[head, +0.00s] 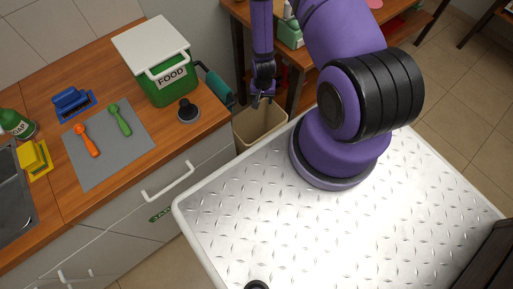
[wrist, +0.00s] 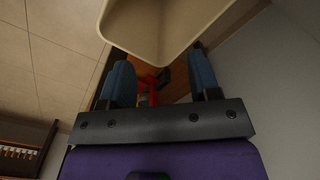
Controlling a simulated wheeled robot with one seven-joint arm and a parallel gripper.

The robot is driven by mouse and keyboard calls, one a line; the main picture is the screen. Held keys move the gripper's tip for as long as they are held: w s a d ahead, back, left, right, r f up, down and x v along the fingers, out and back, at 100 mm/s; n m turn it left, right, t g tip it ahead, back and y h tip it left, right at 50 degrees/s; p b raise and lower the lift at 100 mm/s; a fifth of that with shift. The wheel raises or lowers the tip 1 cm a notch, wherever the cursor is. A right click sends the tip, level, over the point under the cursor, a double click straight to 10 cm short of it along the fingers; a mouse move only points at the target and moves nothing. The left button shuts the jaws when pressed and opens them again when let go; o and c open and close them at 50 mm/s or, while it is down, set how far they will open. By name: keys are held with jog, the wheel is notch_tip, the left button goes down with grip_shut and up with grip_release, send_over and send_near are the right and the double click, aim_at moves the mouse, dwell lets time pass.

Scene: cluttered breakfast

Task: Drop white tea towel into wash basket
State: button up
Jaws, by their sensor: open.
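I cannot make out a white tea towel in either view. A beige open basket (head: 252,139) stands on the floor between the counter and the wooden shelf, partly hidden by my platform. It also shows in the wrist view (wrist: 155,32), at the top, with its rim close to my fingers. My gripper (head: 263,101) points down above the far side of the basket. In the wrist view, its two blue fingers (wrist: 161,75) are spread apart with nothing visibly held between them.
A wooden shelf (head: 283,92) stands behind my gripper. A red object (wrist: 152,88) shows beyond the fingers.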

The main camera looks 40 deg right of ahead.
jog(key=shift+r, duration=2.1)
